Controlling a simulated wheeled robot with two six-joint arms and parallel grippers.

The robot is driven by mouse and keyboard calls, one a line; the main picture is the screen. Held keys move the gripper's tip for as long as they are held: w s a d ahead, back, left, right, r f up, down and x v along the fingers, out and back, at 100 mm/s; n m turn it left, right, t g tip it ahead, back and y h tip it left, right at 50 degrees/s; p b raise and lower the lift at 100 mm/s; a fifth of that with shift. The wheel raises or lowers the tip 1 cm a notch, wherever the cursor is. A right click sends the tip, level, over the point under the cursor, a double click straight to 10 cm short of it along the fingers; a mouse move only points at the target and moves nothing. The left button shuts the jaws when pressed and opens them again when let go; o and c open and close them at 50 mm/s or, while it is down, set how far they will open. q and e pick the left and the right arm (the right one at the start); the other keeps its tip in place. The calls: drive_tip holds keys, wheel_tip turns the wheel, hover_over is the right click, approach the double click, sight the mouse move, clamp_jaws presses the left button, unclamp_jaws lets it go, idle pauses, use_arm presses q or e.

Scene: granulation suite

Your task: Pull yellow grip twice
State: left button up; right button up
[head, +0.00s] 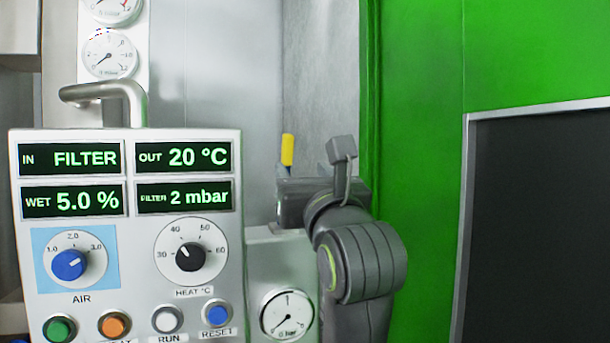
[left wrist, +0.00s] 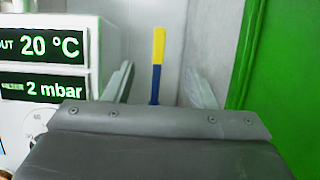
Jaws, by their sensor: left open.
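The yellow grip (head: 287,149) stands upright beyond my left gripper in the head view, just right of the control panel. In the left wrist view the yellow grip (left wrist: 158,46) tops a dark blue shaft (left wrist: 155,84), whose lower end is hidden behind my gripper body. My left gripper (left wrist: 160,86) is open, one finger showing on each side of the shaft. Whether the shaft is between the fingers or farther off I cannot tell. In the head view my own wrist hides the fingers. My right gripper is not in view.
The control panel (head: 133,226) with displays, dials and buttons stands close on the left. A pressure gauge (head: 287,314) sits low beside it. A green wall (head: 425,80) rises close on the right, with a dark framed panel (head: 545,220).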

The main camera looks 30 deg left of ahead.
sight(289, 154)
use_arm(q)
drive_tip(key=p+x, duration=0.4)
drive_tip(key=x, duration=0.4)
drive_tip(key=shift+a+r+p, duration=0.2)
drive_tip(key=shift+p, duration=0.1)
drive_tip(key=shift+p+x, duration=0.45)
drive_tip(key=shift+x, duration=0.45)
drive_tip(key=shift+f, duration=0.2)
drive_tip(key=c, duration=1)
drive_tip(key=shift+s+d+f, duration=0.15)
drive_tip(key=shift+d+f, duration=0.1)
drive_tip(key=shift+d, duration=0.05)
drive_tip(key=shift+c, duration=0.2)
drive_tip(key=shift+b+v, duration=0.35)
drive_tip(key=shift+v, duration=0.8)
drive_tip(key=shift+f, duration=0.1)
